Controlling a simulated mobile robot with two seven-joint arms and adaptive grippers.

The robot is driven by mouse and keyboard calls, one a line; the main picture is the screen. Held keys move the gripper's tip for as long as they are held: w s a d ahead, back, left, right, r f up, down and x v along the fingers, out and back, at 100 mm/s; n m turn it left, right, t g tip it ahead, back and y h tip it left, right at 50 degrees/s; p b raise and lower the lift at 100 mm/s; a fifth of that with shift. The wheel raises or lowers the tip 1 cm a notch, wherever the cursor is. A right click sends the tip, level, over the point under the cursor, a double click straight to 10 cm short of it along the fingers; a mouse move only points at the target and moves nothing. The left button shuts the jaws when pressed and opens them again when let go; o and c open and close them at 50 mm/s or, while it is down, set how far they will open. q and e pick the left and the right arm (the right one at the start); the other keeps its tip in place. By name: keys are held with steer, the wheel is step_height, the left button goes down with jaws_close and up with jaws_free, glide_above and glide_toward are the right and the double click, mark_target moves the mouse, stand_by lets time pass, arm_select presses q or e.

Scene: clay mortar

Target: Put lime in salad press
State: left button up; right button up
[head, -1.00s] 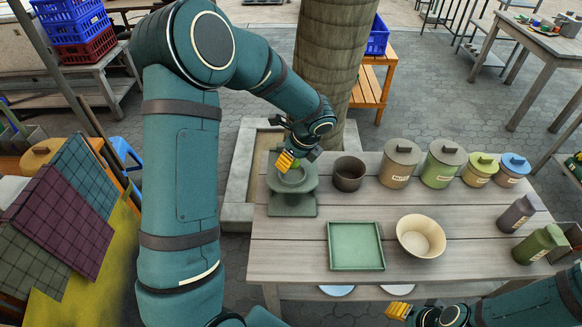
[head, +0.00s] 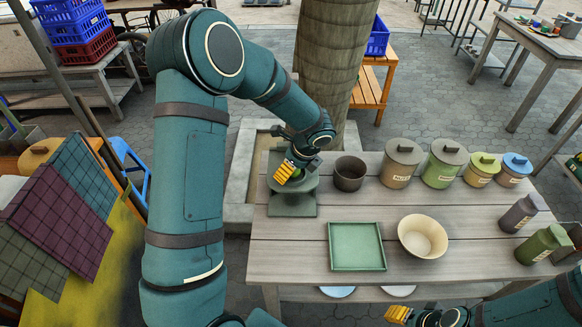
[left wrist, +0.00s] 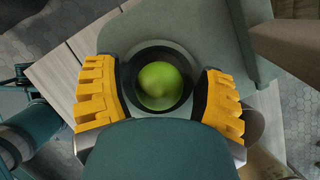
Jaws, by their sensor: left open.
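The lime (left wrist: 160,86) is a bright green ball in the left wrist view, inside the round dark cup of the salad press. The salad press (head: 293,205) is a green-grey stand at the table's left end in the head view; its pale rim (left wrist: 190,52) shows in the left wrist view. My left gripper (head: 284,172) is directly over the press. In the left wrist view its yellow fingers (left wrist: 160,95) are spread on either side of the cup, apart from the lime. My right gripper (head: 398,314) is low at the table's front edge, with its fingertips partly seen.
A dark pot (head: 349,174) stands just right of the press, with several lidded canisters (head: 402,163) beyond it. A green square tray (head: 357,268) and a cream bowl (head: 422,237) are in front. The front left of the table (head: 285,250) is clear.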

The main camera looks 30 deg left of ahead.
arm_select(q)
steer(key=shift+r, duration=0.3)
steer(key=p+v, duration=0.2)
steer(key=v, duration=0.9)
steer(key=shift+d+r, duration=0.25)
steer(key=shift+r, duration=0.1)
